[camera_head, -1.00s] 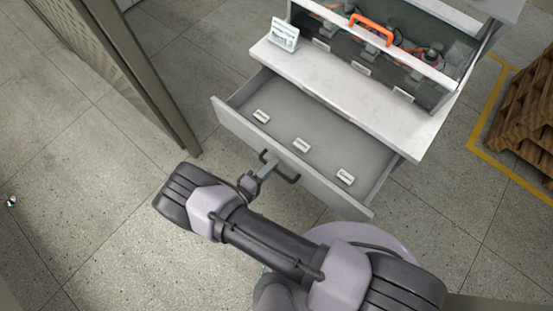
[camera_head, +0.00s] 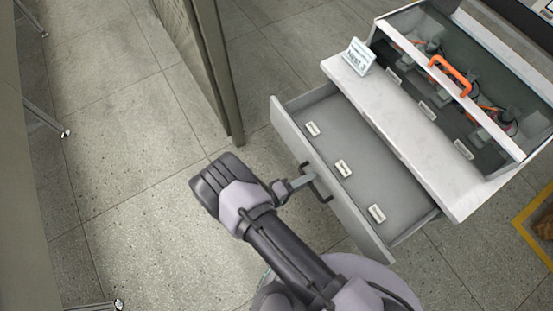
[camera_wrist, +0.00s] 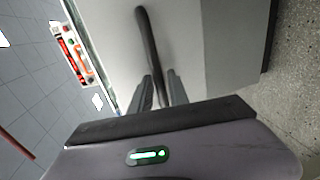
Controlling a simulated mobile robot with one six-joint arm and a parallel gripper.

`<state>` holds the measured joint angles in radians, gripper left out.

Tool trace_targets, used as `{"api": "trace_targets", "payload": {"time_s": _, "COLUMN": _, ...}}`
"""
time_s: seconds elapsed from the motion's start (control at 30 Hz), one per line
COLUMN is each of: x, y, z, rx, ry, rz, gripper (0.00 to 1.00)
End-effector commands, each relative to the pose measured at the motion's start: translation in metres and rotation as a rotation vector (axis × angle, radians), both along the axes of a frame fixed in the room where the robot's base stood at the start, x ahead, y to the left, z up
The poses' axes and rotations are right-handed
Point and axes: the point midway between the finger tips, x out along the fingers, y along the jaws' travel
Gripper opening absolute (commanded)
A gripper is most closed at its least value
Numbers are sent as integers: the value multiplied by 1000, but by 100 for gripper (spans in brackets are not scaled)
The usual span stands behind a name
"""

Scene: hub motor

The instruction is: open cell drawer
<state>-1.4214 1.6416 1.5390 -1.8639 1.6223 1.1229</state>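The cell drawer (camera_head: 347,205) is a grey drawer under a white worktop, pulled well out, and three small white labelled pieces lie on its floor. Its dark bar handle (camera_head: 325,196) is on the front panel. My gripper (camera_head: 306,181) is at this handle, reaching it from the left. In the wrist view, the handle (camera_wrist: 144,32) runs down between the two fingers of my gripper (camera_wrist: 163,88), one on each side and close against it. The fingertip contact is partly hidden by the bar and the gripper body.
The white worktop (camera_head: 385,115) carries a small sign (camera_head: 358,56) and a glass-fronted case with an orange handle (camera_head: 450,75). A grey panel post (camera_head: 222,75) stands at the upper left. Open tiled floor lies left of the drawer.

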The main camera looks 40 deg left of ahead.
Motion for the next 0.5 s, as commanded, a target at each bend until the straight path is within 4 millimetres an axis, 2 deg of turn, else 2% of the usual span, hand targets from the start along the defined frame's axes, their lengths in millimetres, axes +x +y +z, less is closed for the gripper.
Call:
{"api": "trace_targets", "payload": {"time_s": 0.17, "x": -30, "y": 12, "z": 9, "rx": 2, "ry": -1, "rz": 7, "gripper": 21}}
{"api": "trace_targets", "payload": {"time_s": 0.5, "x": -124, "y": 46, "z": 29, "rx": 3, "ry": 0, "rz": 5, "gripper": 21}}
